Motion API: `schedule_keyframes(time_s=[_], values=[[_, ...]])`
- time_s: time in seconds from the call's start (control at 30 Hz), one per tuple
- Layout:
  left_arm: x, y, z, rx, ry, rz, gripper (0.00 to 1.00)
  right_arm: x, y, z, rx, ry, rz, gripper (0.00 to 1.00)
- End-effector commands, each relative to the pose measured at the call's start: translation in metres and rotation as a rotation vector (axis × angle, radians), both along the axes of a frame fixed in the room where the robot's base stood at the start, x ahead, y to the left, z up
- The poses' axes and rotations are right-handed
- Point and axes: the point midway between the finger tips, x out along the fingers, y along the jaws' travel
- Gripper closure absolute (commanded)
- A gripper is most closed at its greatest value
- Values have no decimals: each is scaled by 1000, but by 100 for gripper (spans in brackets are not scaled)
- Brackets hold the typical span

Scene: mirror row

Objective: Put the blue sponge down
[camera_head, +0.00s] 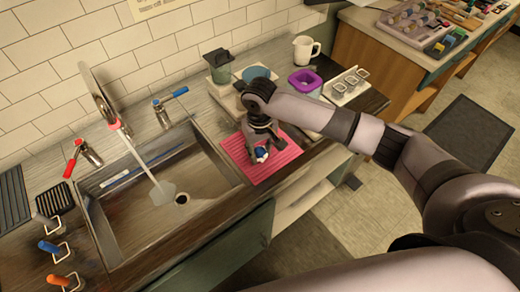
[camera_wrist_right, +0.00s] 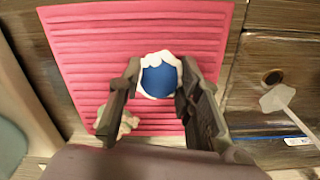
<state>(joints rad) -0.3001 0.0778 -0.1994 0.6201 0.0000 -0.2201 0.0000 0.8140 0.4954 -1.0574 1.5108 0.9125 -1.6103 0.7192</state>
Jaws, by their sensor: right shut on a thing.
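My right gripper (camera_head: 262,146) is shut on the blue sponge (camera_head: 261,153), which has a white rim. In the right wrist view the sponge (camera_wrist_right: 158,77) sits between the two fingers of the gripper (camera_wrist_right: 157,85). It is over the pink ribbed mat (camera_head: 285,166), which lies on the counter right of the sink. I cannot tell whether the sponge touches the mat (camera_wrist_right: 75,65). A whitish, mottled thing (camera_wrist_right: 127,122) shows beside the left finger in the wrist view, partly hidden. My left gripper is not in view.
The sink (camera_head: 205,165) lies left of the mat, with running water and a drain. Behind the mat stand a green cup (camera_head: 220,70), a purple bowl (camera_head: 305,82) and a white mug (camera_head: 305,50). Brushes with coloured handles (camera_head: 48,246) stand at the left.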

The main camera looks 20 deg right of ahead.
Motion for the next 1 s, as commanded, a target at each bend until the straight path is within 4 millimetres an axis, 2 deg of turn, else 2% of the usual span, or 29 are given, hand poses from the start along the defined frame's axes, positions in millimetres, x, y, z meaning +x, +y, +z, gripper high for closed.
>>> schedule_keyframes(time_s=[0.1,0.13,0.4,0.77,0.87,1.0], values=[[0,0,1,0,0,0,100,0,0,-2,1,1,0,94],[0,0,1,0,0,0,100,0,0,-2,1,0,0,67],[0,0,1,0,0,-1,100,0,0,-2,1,0,0,49],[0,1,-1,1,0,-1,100,1,0,1,0,-2,-1,48],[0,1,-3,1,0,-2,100,1,1,11,3,-4,-1,48],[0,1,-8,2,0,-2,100,2,1,37,3,-5,0,48]])
